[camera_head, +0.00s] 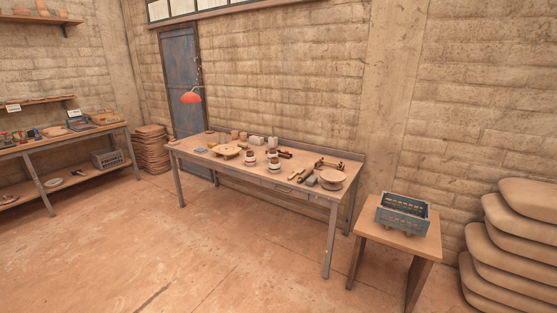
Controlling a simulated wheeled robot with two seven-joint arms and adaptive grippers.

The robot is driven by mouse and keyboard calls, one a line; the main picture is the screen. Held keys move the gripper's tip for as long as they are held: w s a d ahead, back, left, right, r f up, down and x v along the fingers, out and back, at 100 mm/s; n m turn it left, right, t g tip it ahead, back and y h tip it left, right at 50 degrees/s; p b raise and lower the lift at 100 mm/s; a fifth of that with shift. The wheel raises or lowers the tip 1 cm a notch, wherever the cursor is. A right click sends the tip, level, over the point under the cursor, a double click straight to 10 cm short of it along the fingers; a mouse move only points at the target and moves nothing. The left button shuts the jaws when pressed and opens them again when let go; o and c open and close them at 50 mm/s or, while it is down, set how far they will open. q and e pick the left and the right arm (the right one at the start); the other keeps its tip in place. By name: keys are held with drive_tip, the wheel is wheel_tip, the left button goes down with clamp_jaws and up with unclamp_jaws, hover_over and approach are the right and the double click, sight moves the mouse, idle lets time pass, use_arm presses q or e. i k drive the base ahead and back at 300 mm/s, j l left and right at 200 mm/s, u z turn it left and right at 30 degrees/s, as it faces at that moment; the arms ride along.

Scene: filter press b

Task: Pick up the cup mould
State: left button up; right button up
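A long work table (290,187) stands against the back wall with many small items on it. Two small white-and-brown round pieces stand near its middle, one on the left (249,158) and one on the right (273,162). Pale block-like pieces (256,142) stand behind them along the back. Any of these could be the cup mould; they are too small to tell which. A round bowl-like piece (331,179) sits at the right end, and a round wooden piece (227,151) lies at the left. Neither of my grippers is in view.
A blue-grey crate (403,217) sits on a small wooden table (397,240) at the right. Stacked sacks (510,245) fill the right edge. A shelf bench (62,146) stands at the left. The floor (150,245) in front is clear.

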sight(249, 161)
drive_tip(key=i+z, duration=0.1)
drive_tip(key=i, duration=0.55)
drive_tip(key=i+j+z, duration=0.15)
drive_tip(key=i, duration=0.5)
